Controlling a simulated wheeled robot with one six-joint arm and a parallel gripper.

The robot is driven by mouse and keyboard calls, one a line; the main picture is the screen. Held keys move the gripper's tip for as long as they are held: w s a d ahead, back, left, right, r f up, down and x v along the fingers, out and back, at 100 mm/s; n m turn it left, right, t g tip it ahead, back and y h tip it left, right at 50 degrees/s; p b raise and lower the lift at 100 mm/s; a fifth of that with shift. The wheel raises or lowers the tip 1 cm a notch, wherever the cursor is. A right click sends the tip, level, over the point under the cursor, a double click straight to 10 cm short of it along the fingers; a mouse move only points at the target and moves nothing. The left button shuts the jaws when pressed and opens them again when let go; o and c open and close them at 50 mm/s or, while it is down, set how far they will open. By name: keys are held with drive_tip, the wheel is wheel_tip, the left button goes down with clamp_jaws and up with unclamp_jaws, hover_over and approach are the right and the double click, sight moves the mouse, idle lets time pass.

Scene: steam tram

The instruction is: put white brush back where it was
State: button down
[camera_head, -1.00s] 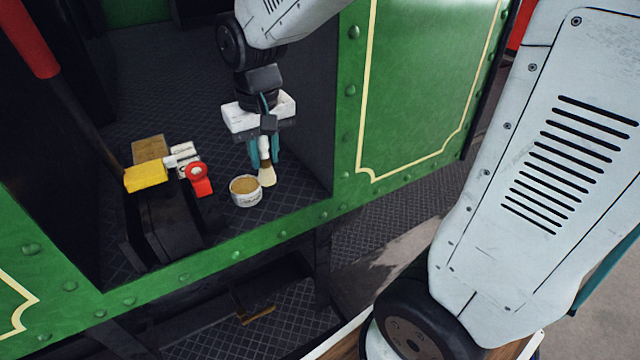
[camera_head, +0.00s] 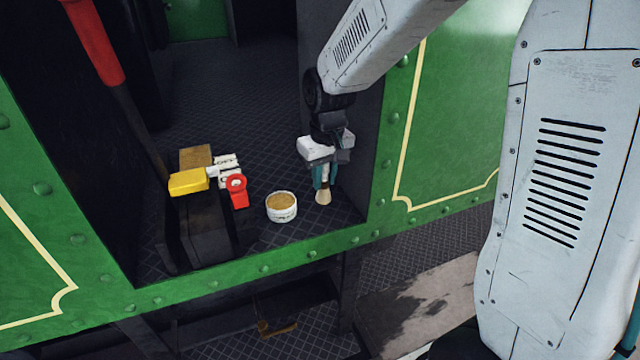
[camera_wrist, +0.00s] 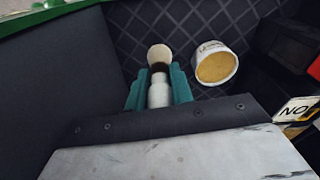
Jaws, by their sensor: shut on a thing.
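The white brush (camera_head: 324,190) has a white handle and pale cream bristles. It hangs bristles down in my gripper (camera_head: 324,178), whose teal fingers are shut on its handle. In the wrist view the brush (camera_wrist: 159,75) sits between the two teal fingers of my gripper (camera_wrist: 159,92), with the bristle end pointing away. The brush is over the dark diamond-plate floor of the tram, just right of a round white tin (camera_head: 282,208) with tan contents. The tin also shows in the wrist view (camera_wrist: 215,65). I cannot tell whether the bristles touch the floor.
Left of the tin, a dark box (camera_head: 203,225) bears a yellow block (camera_head: 188,181), a red round-ended item (camera_head: 238,190) and white labelled pieces. A dark wall (camera_head: 350,130) stands close to the right of my gripper. The green riveted sill (camera_head: 265,268) runs along the front.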

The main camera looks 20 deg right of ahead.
drive_tip(key=shift+w+f, duration=0.6)
drive_tip(key=shift+f, duration=0.3)
drive_tip(key=shift+w+f, duration=0.6)
drive_tip(key=shift+f, duration=0.3)
drive_tip(key=shift+d+f, duration=0.1)
drive_tip(key=c, duration=1.2)
unclamp_jaws()
drive_tip(key=shift+f, duration=0.1)
drive_tip(key=r, duration=0.8)
drive_tip(key=s+r, duration=0.1)
drive_tip(key=r, duration=0.3)
drive_tip(key=shift+r, duration=0.2)
